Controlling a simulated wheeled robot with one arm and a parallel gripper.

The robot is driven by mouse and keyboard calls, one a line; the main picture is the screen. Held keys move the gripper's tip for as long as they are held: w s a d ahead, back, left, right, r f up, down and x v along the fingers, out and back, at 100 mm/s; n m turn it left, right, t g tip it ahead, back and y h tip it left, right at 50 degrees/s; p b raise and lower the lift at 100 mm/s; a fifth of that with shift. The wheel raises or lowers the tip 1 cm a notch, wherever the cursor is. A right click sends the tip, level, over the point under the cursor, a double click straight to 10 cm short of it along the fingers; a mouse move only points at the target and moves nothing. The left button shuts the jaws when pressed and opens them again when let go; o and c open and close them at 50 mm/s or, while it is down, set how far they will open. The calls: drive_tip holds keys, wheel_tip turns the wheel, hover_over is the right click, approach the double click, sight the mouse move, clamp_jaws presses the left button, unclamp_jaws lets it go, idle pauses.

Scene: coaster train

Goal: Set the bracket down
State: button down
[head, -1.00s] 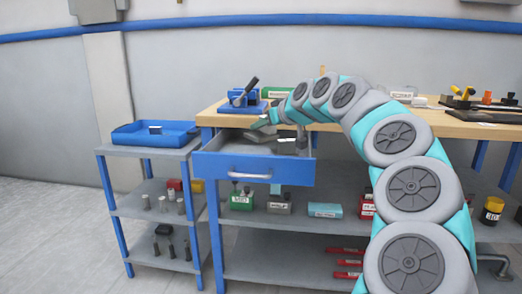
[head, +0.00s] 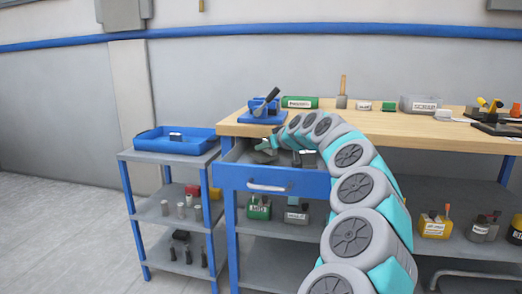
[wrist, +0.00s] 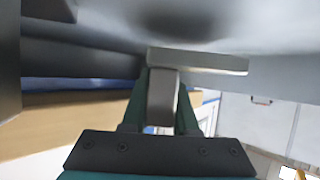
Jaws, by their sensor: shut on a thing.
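The bracket (wrist: 197,62) is a grey T-shaped piece with a flat plate and a block-like stem. In the wrist view its stem is between the dark green fingers of my gripper (wrist: 162,105), which is shut on it. In the head view my gripper (head: 266,147) is at the open blue drawer (head: 290,187), low over its left part. The bracket is too small and covered to make out there. I cannot tell whether it touches the drawer floor.
Grey pieces (head: 307,158) lie in the drawer right of my gripper. A blue vise (head: 263,112) stands on the wooden bench (head: 380,122) behind it. A blue tray (head: 175,143) with a small block sits on the side cart at left.

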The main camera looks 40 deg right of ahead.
drive_tip(key=shift+x, duration=1.2)
drive_tip(key=shift+w+f, duration=0.15)
drive_tip(key=shift+f, duration=0.3)
drive_tip(key=shift+f, duration=0.15)
drive_tip(key=c, duration=0.7)
unclamp_jaws()
